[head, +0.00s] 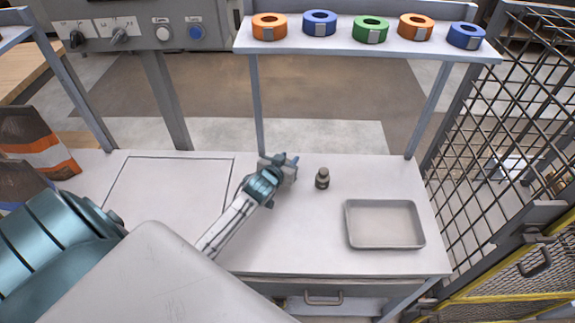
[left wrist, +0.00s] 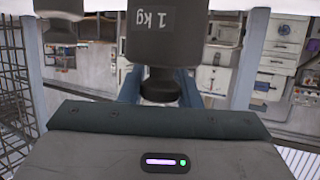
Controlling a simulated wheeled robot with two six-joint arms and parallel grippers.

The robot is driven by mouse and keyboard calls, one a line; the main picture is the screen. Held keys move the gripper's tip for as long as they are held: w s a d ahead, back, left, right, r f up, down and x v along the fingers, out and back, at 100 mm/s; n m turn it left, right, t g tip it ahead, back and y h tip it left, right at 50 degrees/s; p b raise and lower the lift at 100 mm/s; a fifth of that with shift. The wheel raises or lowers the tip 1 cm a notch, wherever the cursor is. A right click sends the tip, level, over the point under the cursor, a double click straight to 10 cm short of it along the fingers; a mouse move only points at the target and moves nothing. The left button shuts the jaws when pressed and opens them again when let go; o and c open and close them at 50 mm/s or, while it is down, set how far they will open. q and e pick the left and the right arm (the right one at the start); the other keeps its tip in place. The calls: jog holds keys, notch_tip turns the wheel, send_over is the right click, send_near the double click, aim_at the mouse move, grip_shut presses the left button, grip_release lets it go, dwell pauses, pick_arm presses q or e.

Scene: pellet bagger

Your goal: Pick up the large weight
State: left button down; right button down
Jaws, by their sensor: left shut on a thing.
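The large weight (left wrist: 165,35) is a dark grey cylinder with a narrow knob, marked "1 kg", which appears upside down in the left wrist view. My left gripper (head: 284,171) is over the white bench, and in the left wrist view its blue fingers are shut on the weight's knob. In the head view the gripper mostly hides this weight. I cannot tell whether its base touches the bench. A smaller dark weight (head: 322,178) stands upright just right of the gripper; it also shows in the left wrist view (left wrist: 61,32). My right gripper is not in view.
A shallow empty metal tray (head: 385,226) lies at the right of the white bench (head: 300,245). A shelf (head: 345,38) above the back edge holds several coloured tape rolls. A wire mesh fence (head: 500,130) borders the right side.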

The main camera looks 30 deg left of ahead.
pick_arm(q)
jog(key=shift+s+r, duration=0.1)
jog(key=shift+r, duration=0.35)
jog(key=s+d+b, duration=0.1)
jog(key=s, duration=0.6)
jog(key=s+d+r+b, duration=0.1)
jog(key=s+d+b, duration=0.1)
jog(key=s, duration=0.6)
jog(key=shift+s+d+r, duration=0.2)
jog(key=shift+d+r, duration=0.05)
